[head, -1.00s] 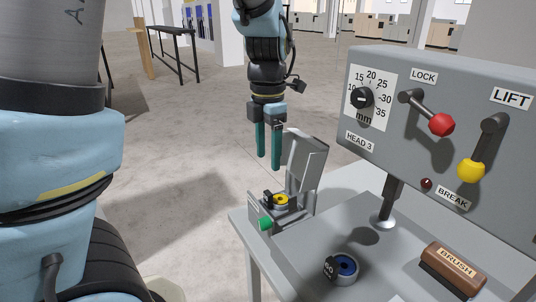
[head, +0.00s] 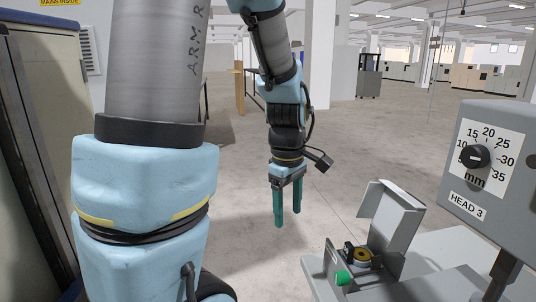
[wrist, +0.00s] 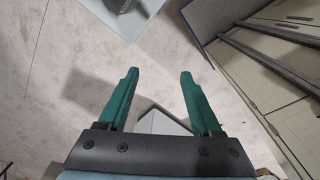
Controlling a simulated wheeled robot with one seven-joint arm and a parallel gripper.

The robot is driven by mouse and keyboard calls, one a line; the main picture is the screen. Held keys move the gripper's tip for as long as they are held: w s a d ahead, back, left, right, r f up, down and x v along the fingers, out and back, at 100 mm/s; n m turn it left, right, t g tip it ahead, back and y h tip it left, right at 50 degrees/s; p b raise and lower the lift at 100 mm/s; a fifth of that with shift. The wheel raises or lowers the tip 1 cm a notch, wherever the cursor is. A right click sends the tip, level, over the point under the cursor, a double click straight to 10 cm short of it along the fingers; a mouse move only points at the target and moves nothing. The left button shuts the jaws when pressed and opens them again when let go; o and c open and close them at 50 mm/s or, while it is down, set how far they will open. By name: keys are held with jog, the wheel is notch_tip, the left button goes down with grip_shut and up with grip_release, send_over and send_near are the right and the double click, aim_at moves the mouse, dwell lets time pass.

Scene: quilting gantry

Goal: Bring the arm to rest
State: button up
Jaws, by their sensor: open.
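My gripper (head: 287,207) hangs from my blue and grey arm near the middle of the head view, its two teal fingers pointing down. The fingers are apart with nothing between them. It is in open air to the left of the grey bench (head: 420,262), clear of it. In the wrist view the open fingers (wrist: 158,85) show over bare concrete floor.
On the bench stand an open-lidded grey housing (head: 392,222) with a yellow-ringed part (head: 357,257) and a green button (head: 344,278). A HEAD 3 panel with a dial (head: 475,157) is at right. A cabinet (head: 40,130) stands at left. The floor (head: 345,150) between is free.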

jog(key=s+a+f+m+t+b, duration=0.1)
jog(key=s+a+f+m, duration=0.1)
jog(key=a+m, duration=0.8)
jog(key=shift+a+f+m, duration=0.3)
jog(key=shift+a+f, duration=0.2)
jog(key=shift+a, duration=0.2)
